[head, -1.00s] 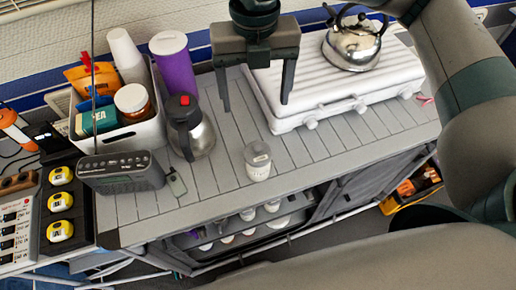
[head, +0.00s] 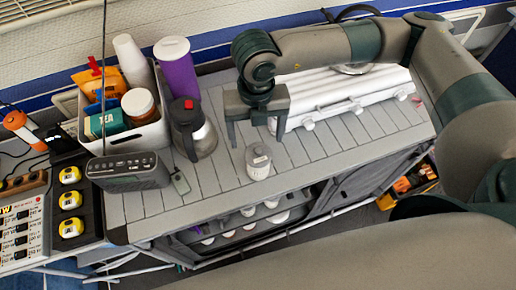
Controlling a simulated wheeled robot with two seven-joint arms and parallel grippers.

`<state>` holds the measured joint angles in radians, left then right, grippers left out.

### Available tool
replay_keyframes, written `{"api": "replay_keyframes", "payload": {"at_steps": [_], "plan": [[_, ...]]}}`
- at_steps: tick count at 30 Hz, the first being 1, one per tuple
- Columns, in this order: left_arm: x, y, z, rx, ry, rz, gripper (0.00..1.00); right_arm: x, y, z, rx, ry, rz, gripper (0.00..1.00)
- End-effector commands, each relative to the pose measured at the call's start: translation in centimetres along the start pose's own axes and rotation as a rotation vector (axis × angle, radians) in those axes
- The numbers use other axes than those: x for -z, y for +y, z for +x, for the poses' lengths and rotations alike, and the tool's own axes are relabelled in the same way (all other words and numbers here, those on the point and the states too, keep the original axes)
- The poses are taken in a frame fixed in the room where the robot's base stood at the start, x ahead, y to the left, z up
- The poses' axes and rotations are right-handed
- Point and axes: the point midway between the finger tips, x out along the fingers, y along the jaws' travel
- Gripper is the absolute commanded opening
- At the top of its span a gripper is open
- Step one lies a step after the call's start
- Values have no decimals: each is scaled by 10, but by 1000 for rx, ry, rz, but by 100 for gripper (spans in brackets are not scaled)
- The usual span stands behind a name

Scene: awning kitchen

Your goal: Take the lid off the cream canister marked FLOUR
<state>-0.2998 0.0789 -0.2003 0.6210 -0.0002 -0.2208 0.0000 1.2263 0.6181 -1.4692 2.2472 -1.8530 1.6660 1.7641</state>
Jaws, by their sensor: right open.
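The small cream canister (head: 258,170) stands upright near the front edge of the slatted counter. Its greyish lid (head: 258,153) is on top. Any marking on it is too small to read. My right gripper (head: 256,140) is open and empty, with its two fingers pointing down. In the picture its fingertips lie just above and to either side of the lid; I see no contact, and the exact height gap cannot be told. My left gripper is not in view.
A white bin (head: 152,135) holds a tea box and jars. A white stove (head: 345,97) is behind, partly hidden by my arm. The counter right of the canister is clear.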

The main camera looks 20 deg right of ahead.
Motion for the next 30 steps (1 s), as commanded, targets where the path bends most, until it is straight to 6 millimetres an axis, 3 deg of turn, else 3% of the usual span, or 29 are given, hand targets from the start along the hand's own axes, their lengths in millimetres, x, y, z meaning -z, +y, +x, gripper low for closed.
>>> {"api": "replay_keyframes", "payload": {"at_steps": [16, 24, 30], "plan": [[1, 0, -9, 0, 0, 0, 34, 1, -1, 7, 2, 2, 1, 77], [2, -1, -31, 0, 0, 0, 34, 2, -4, 34, 2, 3, 2, 77], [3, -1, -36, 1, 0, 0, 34, 2, -4, 52, 1, 2, 0, 77]]}}
